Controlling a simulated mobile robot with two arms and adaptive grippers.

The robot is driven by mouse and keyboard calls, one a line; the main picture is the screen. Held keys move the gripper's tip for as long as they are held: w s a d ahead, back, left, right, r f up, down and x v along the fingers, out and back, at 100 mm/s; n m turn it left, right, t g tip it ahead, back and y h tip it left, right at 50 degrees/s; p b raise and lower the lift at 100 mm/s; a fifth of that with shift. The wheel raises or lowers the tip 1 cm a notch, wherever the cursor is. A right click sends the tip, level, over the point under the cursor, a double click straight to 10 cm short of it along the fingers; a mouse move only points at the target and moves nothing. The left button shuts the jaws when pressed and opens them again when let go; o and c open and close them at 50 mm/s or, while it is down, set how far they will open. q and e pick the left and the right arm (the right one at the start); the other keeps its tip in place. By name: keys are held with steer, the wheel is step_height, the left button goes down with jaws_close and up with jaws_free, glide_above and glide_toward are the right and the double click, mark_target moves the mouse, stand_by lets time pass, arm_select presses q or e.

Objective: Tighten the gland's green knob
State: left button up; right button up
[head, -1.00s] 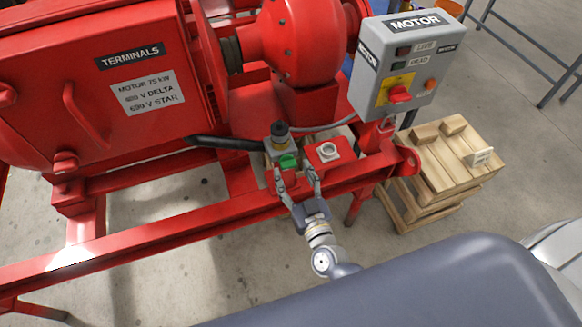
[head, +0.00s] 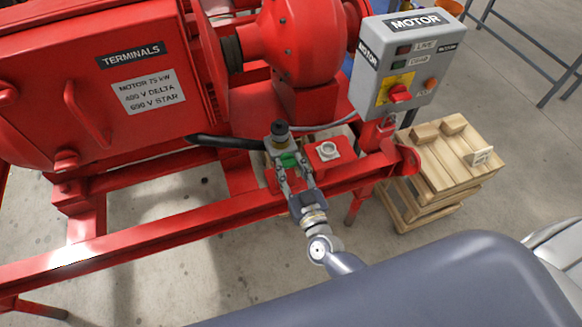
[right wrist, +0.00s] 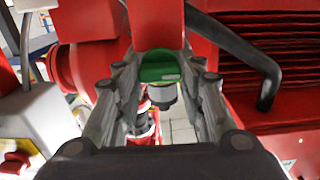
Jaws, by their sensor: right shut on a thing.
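The gland's green knob (head: 288,161) sits on the skid's red frame, below a dark-topped fitting (head: 280,134) with a black cable. My right gripper (head: 289,165) reaches it from the front, with a finger on each side. It is shut on the green knob, and the fingers partly hide it. In the right wrist view the green knob (right wrist: 160,73) shows between the two fingers, with a grey round part just below it. My left gripper is not in view.
A grey motor control box (head: 405,65) with a red switch stands to the right. A red bracket with a pale round fitting (head: 327,151) is close right of my gripper. A wooden pallet stack (head: 440,165) stands on the floor at right.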

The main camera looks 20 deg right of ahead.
steer(key=m, duration=0.5)
steer(key=shift+d, duration=0.1)
steer(key=m, duration=0.3)
steer(key=m+b, duration=0.1)
steer(key=m, duration=0.2)
steer(key=shift+d+f+b, duration=0.1)
steer(key=shift+f+b, duration=0.1)
steer(key=shift+b, duration=0.1)
steer(key=m+b, duration=0.4)
steer(key=m, duration=0.8)
steer(key=shift+f+m, duration=0.15)
steer(key=shift+m, duration=0.25)
steer(key=o, duration=1.1)
steer(key=shift+s, duration=0.1)
steer(key=s, duration=1.2)
steer(key=shift+d, duration=0.2)
